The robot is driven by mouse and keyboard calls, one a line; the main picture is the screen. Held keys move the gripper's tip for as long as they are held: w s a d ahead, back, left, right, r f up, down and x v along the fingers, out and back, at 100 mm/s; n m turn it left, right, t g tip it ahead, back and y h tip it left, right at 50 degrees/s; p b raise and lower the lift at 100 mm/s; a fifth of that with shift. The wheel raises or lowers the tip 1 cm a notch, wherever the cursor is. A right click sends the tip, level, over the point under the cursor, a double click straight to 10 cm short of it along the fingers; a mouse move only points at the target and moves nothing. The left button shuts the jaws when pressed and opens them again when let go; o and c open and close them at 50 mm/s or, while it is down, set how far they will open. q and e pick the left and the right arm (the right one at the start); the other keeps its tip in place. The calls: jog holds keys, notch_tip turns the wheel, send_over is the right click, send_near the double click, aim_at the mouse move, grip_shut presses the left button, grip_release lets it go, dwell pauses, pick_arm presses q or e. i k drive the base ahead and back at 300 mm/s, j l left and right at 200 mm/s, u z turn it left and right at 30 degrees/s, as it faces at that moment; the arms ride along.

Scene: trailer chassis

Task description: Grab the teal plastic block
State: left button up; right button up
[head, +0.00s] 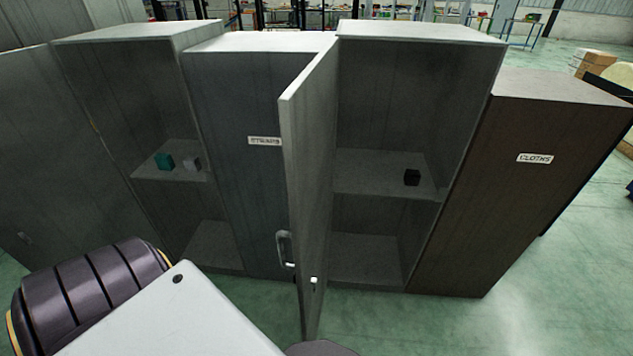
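The teal plastic block (165,161) sits on the middle shelf (150,172) of the open left cabinet. A small grey block (192,164) stands just to its right on the same shelf. My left arm fills the lower left of the head view, in front of the cabinets and well below the shelf. Neither gripper shows in the head view, so I cannot see their fingers.
An open cabinet door (308,190) juts toward me in the middle. Behind it, an open cabinet holds a black block (411,177) on its shelf. A closed cabinet (235,190) stands between the open ones. A dark cabinet labelled CLOTHS (540,200) stands at right.

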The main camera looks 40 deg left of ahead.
aim_at(164, 161)
jog(key=k+j+u, duration=0.1)
jog(key=j+u, duration=0.2)
jog(key=j, duration=0.25)
jog(key=j+u, duration=0.25)
jog(key=j, duration=0.3)
jog(key=u, duration=1.6)
